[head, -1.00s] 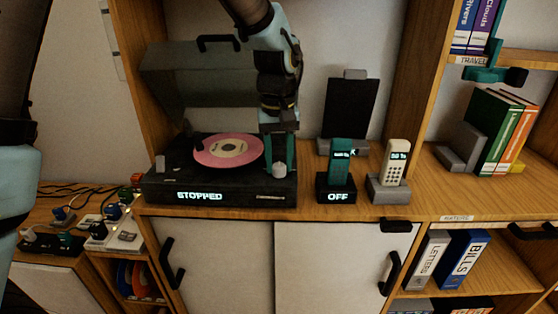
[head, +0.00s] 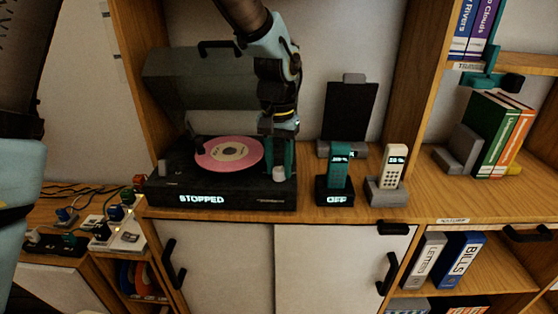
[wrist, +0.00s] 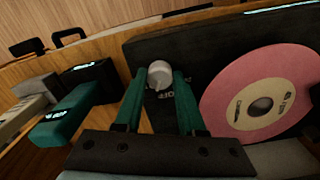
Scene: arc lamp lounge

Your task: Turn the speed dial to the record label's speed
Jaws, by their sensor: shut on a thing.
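The record player (head: 225,190) is a black box with a lit front display reading STOPPED. A pink record (head: 229,153) with a pale label lies on it; it also shows in the wrist view (wrist: 225,100), its label print too small to read. The speed dial (head: 279,174) is a small pale knob at the player's right front corner; it also shows in the wrist view (wrist: 160,73), with OFF printed beside it. My gripper (wrist: 162,75) points down over that corner, its green fingers shut on the dial from both sides.
The player's lid (head: 195,78) stands open behind. To the right are a teal phone (head: 338,172) in a dock reading OFF, a pale phone (head: 391,165) in a grey dock, and a black panel (head: 349,110). Cables and small devices lie at the lower left.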

